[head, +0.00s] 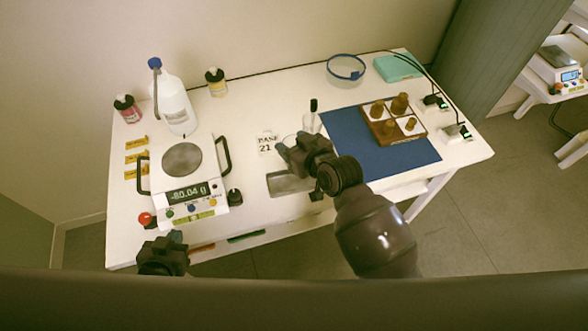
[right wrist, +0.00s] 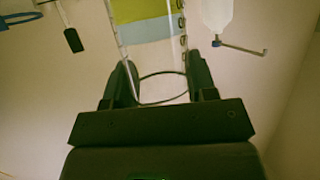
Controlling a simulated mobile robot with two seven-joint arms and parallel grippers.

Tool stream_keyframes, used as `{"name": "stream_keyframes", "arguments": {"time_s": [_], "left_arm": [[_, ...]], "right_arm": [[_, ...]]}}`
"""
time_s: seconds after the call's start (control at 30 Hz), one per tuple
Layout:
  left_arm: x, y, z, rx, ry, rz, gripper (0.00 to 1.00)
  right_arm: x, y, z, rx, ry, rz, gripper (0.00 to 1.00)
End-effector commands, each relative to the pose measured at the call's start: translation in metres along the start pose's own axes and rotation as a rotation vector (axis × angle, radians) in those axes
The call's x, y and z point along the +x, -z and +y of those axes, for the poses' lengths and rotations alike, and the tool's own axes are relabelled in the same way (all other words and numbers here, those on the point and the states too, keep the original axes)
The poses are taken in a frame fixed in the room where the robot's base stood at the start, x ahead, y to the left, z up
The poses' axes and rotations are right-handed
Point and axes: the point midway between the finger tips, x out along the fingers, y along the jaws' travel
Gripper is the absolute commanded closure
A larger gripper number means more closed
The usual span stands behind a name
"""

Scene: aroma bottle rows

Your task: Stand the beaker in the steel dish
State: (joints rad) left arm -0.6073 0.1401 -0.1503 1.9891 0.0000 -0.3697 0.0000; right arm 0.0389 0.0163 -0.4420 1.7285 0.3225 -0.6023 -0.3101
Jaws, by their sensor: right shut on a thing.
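The clear beaker (right wrist: 150,60) is between the two fingers of my right gripper (right wrist: 163,85) in the right wrist view, its round rim near the fingertips. Yellow and pale blue bands show in or through its wall. In the head view the right gripper (head: 286,150) is over the table's middle, and the beaker is hard to make out there. The steel dish (head: 285,187), a shallow grey rectangular tray, lies just below the right gripper in the picture, partly covered by my arm. My left gripper (head: 174,240) is low at the table's front left edge; its jaws are unclear.
A balance (head: 190,190) stands left of the dish, with a white wash bottle (head: 175,105) behind it. A clear vessel with a black-topped dropper (head: 312,118) stands behind the right gripper. A blue mat (head: 350,150) with a wooden bottle rack (head: 378,132) lies to the right.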

Motion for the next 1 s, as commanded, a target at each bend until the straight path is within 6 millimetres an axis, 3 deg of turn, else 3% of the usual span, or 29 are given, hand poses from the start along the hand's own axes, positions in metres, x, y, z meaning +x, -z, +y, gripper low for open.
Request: {"name": "stream_keyframes", "arguments": {"time_s": [0.1,0.3,0.47,0.73,1.0], "left_arm": [[0.003,-0.002,0.001,0.001,-0.001,0.003,1.0],[0.007,-0.003,0.001,0.002,-0.002,0.008,1.0],[0.008,-0.003,0.001,0.004,-0.002,0.01,1.0],[0.012,-0.011,0.001,0.005,-0.002,0.007,1.0],[0.01,-0.014,0.001,0.004,-0.002,0.002,1.0]], "right_arm": [[0.011,-0.026,0.0,0.0,0.0,-0.003,0.73],[0.022,-0.052,0.0,-0.001,0.001,-0.002,0.73],[0.025,-0.06,0.0,-0.001,0.001,-0.001,0.73],[0.038,-0.092,0.0,-0.001,0.001,-0.001,0.73],[0.04,-0.096,0.0,0.0,0.0,0.001,0.73]]}}
